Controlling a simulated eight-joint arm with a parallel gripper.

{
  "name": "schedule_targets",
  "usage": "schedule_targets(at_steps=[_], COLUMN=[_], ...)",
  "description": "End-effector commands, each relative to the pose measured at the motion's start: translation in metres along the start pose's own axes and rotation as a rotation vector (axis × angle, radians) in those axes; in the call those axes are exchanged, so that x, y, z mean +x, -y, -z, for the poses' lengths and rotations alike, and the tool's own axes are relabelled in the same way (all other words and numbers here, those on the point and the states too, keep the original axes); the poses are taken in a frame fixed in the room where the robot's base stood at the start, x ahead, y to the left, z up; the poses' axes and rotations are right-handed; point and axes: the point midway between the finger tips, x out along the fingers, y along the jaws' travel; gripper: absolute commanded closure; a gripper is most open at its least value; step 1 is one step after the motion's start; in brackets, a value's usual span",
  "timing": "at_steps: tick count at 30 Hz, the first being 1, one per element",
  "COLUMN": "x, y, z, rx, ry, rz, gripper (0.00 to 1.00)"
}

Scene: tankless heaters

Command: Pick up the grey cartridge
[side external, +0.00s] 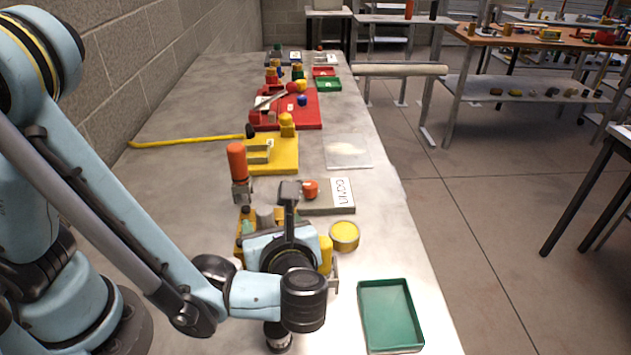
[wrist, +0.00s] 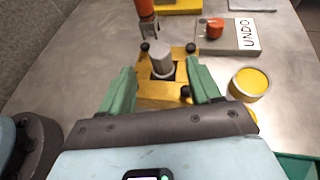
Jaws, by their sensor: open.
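The grey cartridge (wrist: 162,62) stands upright in a yellow holder (wrist: 150,91) in the wrist view. My gripper (wrist: 160,88) is open, with one green finger on each side of the holder and the cartridge between and slightly beyond them. I cannot tell whether the fingers touch anything. In the side external view my gripper (side external: 290,225) is over the same spot, and my wrist hides most of the holder and the cartridge.
A yellow round tin (side external: 344,236) stands right of the holder. A green tray (side external: 390,315) lies at the near right. A grey "UNDO" plate (side external: 325,197) with a red knob is behind. An orange-handled tool (side external: 238,165) stands behind left. Bare table lies along the right edge.

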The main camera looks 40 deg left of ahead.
Motion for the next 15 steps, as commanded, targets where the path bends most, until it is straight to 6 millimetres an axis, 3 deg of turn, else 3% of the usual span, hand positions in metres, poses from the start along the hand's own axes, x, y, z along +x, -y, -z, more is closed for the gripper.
schedule_targets(at_steps=[9, 15], x=[0.047, 0.057], y=[0.0, 0.0], z=[-0.001, -0.001], rx=[-0.001, 0.001], ry=[-0.002, -0.001], rz=[-0.004, -0.002], gripper=[0.37, 0.37])
